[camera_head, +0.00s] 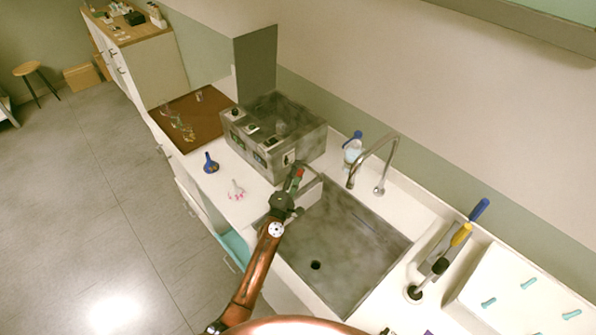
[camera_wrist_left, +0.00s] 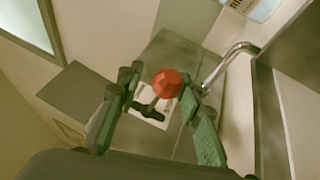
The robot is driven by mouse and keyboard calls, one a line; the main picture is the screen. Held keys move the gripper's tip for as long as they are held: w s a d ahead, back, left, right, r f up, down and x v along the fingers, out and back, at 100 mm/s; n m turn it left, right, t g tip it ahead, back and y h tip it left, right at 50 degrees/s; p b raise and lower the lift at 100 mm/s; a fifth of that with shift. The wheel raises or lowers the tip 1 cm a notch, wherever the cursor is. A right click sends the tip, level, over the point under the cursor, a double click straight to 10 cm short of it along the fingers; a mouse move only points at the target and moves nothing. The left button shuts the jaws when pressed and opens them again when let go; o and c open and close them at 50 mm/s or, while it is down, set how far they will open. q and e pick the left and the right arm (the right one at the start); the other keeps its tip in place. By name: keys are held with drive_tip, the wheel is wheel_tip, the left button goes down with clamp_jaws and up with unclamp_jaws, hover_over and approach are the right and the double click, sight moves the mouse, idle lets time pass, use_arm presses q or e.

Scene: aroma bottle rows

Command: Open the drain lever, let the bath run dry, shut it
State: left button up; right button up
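The bath is a grey metal box (camera_head: 257,150) on the counter, at the left edge of the sink. In the left wrist view a round red knob (camera_wrist_left: 167,83) and a dark T-shaped handle (camera_wrist_left: 152,108) stand in front of a pale label on a grey face; I take them for the drain lever. My left gripper (camera_head: 296,174) is at the bath's sink-side end. Its fingers are apart, with the red knob between them in the wrist view; I cannot tell whether they touch it. The liquid level inside is unclear. My right gripper is not in view.
The sink basin (camera_head: 345,245) lies right of the bath, with a curved tap (camera_head: 376,155) behind it. A blue flask (camera_head: 210,163) and a pink-marked white item (camera_head: 236,190) stand at the counter's front. A brown board (camera_head: 195,128) holds glassware.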

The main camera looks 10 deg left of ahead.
use_arm(q)
drive_tip(key=shift+o, duration=0.5)
drive_tip(key=shift+w+d+r, duration=0.1)
drive_tip(key=shift+d, duration=0.15)
drive_tip(key=v, duration=1.2)
drive_tip(key=shift+a, duration=0.1)
